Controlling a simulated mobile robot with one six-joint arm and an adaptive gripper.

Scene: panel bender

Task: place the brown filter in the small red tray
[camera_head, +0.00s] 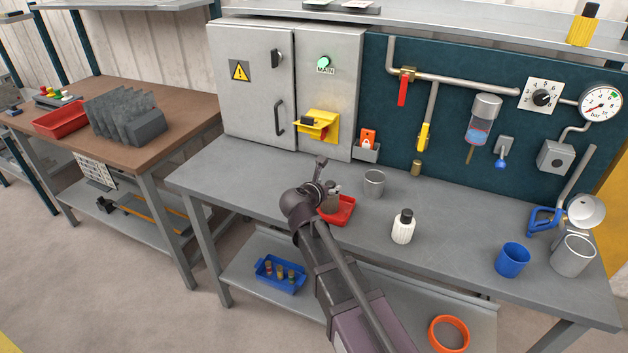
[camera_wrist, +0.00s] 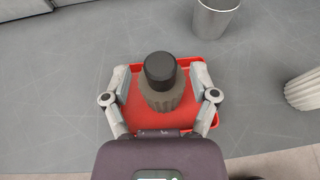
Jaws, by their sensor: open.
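The brown filter (camera_wrist: 162,98), a ribbed cylinder with a black cap, stands upright in the small red tray (camera_wrist: 205,122) in the wrist view. My gripper (camera_wrist: 160,72) is open, with one finger on each side of the filter; gaps show between the fingers and its body. In the head view my gripper (camera_head: 327,187) is over the tray (camera_head: 345,212) on the grey bench, and the filter (camera_head: 331,203) is mostly hidden behind my arm.
A grey metal cup (camera_head: 374,184) stands just behind the tray. A white ribbed bottle (camera_head: 403,228) is to the right, then a blue cup (camera_head: 512,260) and another metal cup (camera_head: 571,257). Bench left of the tray is clear. An electrical cabinet (camera_head: 252,85) stands behind.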

